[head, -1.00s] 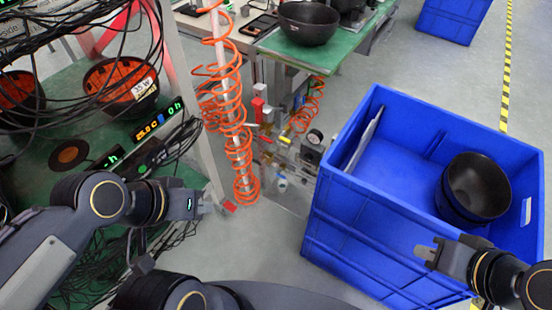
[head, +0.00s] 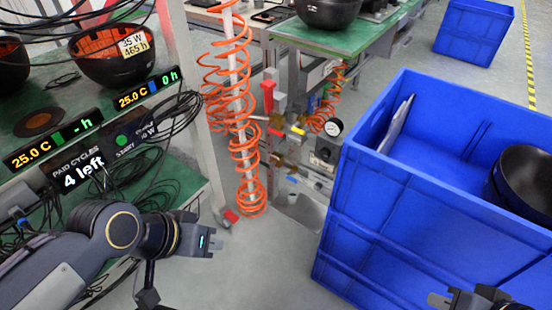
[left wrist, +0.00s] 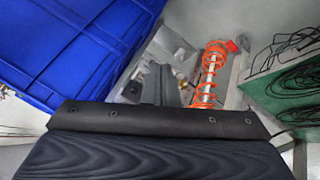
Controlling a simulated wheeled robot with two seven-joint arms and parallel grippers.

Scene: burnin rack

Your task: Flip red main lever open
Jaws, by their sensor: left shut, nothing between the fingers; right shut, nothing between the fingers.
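A red upright lever (head: 268,95) stands on the valve and pipe assembly, just right of the orange coiled hose, in the head view. A second, flatter red handle (head: 275,132) is below it. I cannot tell open from shut positions on them. My left gripper (head: 218,243) is shut and empty, low and left of the assembly, apart from both handles. Its fingers also show in the left wrist view (left wrist: 160,84). My right gripper (head: 436,299) is shut and empty at the bottom edge, in front of the blue crate. The lever is not identifiable in the left wrist view.
An orange coiled hose (head: 240,120) hangs around a white pole beside the assembly. A blue crate (head: 400,215) stands right of it, holding a black bowl (head: 527,180). A pressure gauge (head: 333,127) faces me. The rack with displays and cables (head: 150,165) is at left.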

